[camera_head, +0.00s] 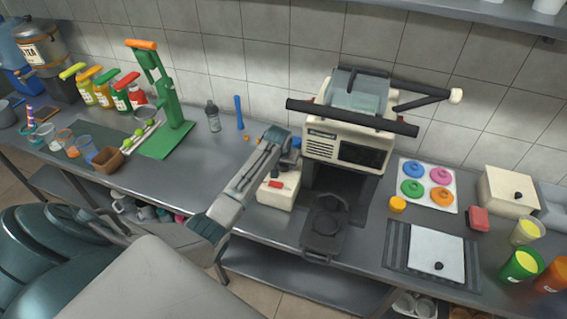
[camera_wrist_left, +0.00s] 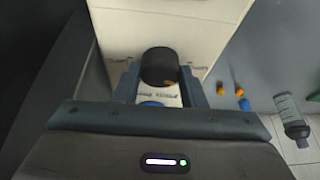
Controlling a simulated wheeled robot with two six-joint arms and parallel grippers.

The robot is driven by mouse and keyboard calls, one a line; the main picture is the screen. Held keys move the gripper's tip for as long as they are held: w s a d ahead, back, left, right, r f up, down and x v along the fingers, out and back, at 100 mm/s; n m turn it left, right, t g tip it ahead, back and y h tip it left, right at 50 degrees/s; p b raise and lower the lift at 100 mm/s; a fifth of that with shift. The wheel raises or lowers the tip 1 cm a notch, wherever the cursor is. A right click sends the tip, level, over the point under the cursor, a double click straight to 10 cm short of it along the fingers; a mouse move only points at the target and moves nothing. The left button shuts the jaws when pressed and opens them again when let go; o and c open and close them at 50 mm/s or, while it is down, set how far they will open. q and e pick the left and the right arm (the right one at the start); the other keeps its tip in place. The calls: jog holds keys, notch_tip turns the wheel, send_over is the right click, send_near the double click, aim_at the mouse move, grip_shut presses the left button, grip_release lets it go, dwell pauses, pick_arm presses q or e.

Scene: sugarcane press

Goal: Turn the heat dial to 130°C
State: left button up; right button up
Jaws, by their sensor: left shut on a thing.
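The cream press (camera_head: 345,140) stands on the steel counter. In the left wrist view its pale side panel (camera_wrist_left: 165,25) fills the upper middle. A black round dial (camera_wrist_left: 158,66), taken as the heat dial, sits on this panel between the two fingers of my left gripper (camera_wrist_left: 160,80). The gripper is shut on the dial. Small print shows below the dial, too blurred to read, so its setting cannot be told. In the head view my left gripper (camera_head: 283,138) is at the left side of the press and hides the dial. My right gripper is not in view.
A pale box with a red switch (camera_head: 277,186) stands under my left wrist. A grey bottle (camera_head: 213,116) and a blue tool (camera_head: 239,112) stand to the left. A green press (camera_head: 168,100) is farther left. A tray of coloured rings (camera_head: 427,185) lies to the right.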

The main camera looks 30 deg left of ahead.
pick_arm(q)
jog(key=shift+r, duration=0.1)
dwell(0.3)
jog(key=o, duration=1)
jog(key=b+v, duration=0.2)
jog(key=v, duration=0.4)
jog(key=shift+d+r, duration=0.1)
jog(key=shift+s+d+r, duration=0.1)
jog(key=shift+s+r, duration=0.15)
jog(key=shift+r, duration=0.3)
